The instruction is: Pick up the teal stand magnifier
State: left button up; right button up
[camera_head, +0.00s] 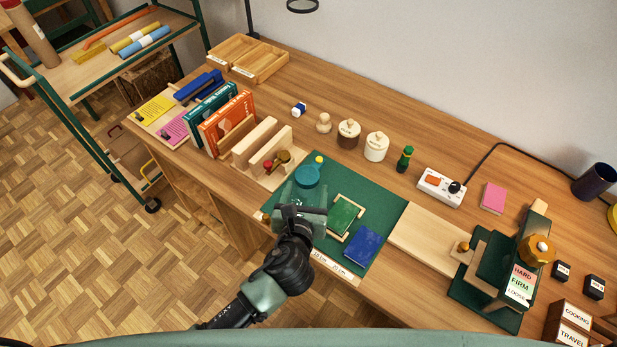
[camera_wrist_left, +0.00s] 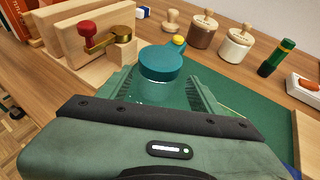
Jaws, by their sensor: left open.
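The teal stand magnifier (camera_head: 307,176) stands upright on the green cutting mat (camera_head: 383,212), near its back left part. It has a round teal top over a clear lower body. In the left wrist view the magnifier (camera_wrist_left: 161,62) sits between the two green fingers of my left gripper (camera_wrist_left: 160,85). In the head view my left gripper (camera_head: 304,195) is open and low over the mat, at the magnifier's near side. The fingers partly hide the lower body, and I cannot tell whether they touch it. My right gripper is not in view.
A wooden press with a red knob (camera_wrist_left: 88,29) stands close left of the magnifier. A small green book (camera_head: 343,215) and a blue book (camera_head: 361,246) lie on the mat to the right. Lidded jars (camera_head: 376,147) stand behind.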

pick_arm(q)
jog(key=x, duration=0.2)
jog(key=shift+w, duration=0.3)
jog(key=shift+x, duration=1.15)
jog(key=shift+w+f, duration=0.15)
grip_shut()
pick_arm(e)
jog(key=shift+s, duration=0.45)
